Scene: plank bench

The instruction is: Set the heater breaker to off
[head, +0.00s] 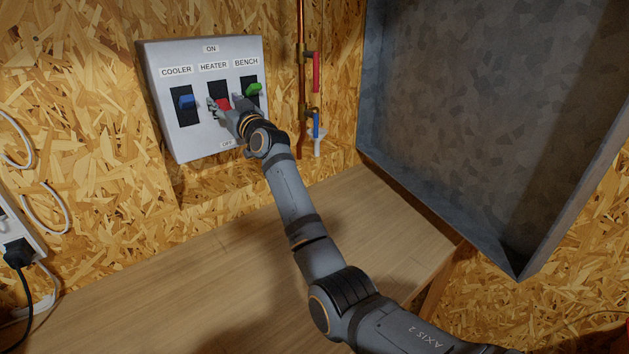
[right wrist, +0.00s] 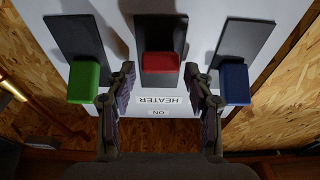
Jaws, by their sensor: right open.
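A light grey breaker panel (head: 205,145) hangs on the wall in the head view, with an ON label at the top and an OFF label at the bottom, partly covered. The red heater lever (head: 222,104) is in the middle and sits lower than its neighbours. In the right wrist view, which shows the panel upside down, the red lever (right wrist: 160,65) is farther from the ON label than the other levers. My right gripper (head: 226,108) is open, its fingers (right wrist: 159,74) on either side of the red lever; contact cannot be told. My left gripper is not in view.
The blue cooler lever (head: 186,101) and green bench lever (head: 254,89) flank the heater lever closely. Copper pipes with a red valve handle (head: 316,72) and a blue one (head: 316,125) stand right of the panel. A large grey metal panel (head: 470,120) fills the right. The wooden bench (head: 180,270) is clear.

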